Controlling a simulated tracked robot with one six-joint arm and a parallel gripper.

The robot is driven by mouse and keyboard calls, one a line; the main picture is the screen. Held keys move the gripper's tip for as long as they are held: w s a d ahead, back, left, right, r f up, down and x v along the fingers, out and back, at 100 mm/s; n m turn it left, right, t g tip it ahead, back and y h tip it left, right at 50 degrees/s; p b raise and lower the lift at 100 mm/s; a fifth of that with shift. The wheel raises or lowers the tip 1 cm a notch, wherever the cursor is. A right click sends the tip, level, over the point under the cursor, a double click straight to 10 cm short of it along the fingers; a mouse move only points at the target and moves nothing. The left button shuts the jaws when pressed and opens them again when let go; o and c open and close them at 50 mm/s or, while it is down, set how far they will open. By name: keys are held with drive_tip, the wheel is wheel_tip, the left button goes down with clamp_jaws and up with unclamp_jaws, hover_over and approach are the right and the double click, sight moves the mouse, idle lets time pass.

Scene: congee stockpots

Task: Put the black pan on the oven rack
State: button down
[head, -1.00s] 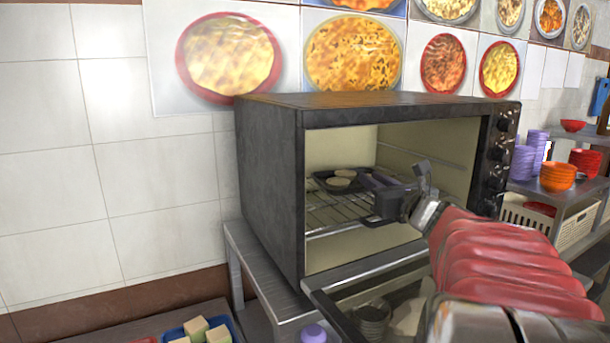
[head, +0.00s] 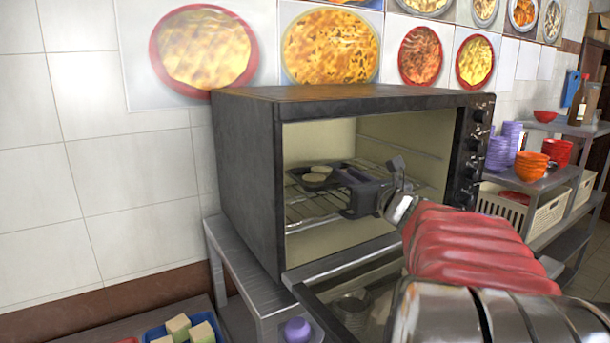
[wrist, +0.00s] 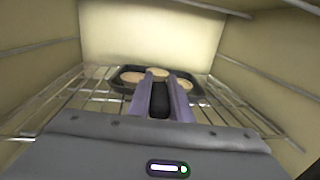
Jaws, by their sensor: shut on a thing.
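The black pan (head: 328,168) is inside the open oven (head: 248,180), at the level of the wire oven rack (head: 305,210). It holds several pale round pieces, and the pan also shows in the wrist view (wrist: 120,87) toward the back of the oven. My gripper (head: 362,182) reaches in through the open front and is shut on the pan's dark handle. In the wrist view its two purple fingers (wrist: 162,100) lie on both sides of the handle. The rack (wrist: 85,105) spreads under and around the pan; I cannot tell whether the pan touches it.
The oven door (head: 340,275) is folded down, below my arm. A blue tray (head: 158,331) with pale blocks and a purple item (head: 297,330) stand low in front. Shelves with orange bowls (head: 531,165) and cream baskets (head: 548,213) are at the right. Oven walls close in on both sides.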

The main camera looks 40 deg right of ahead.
drive_tip(key=shift+f, duration=0.15)
drive_tip(key=c, duration=1.5)
unclamp_jaws()
drive_tip(key=shift+c, duration=0.2)
drive_tip(key=v, duration=1.3)
drive_tip(key=shift+s, duration=0.4)
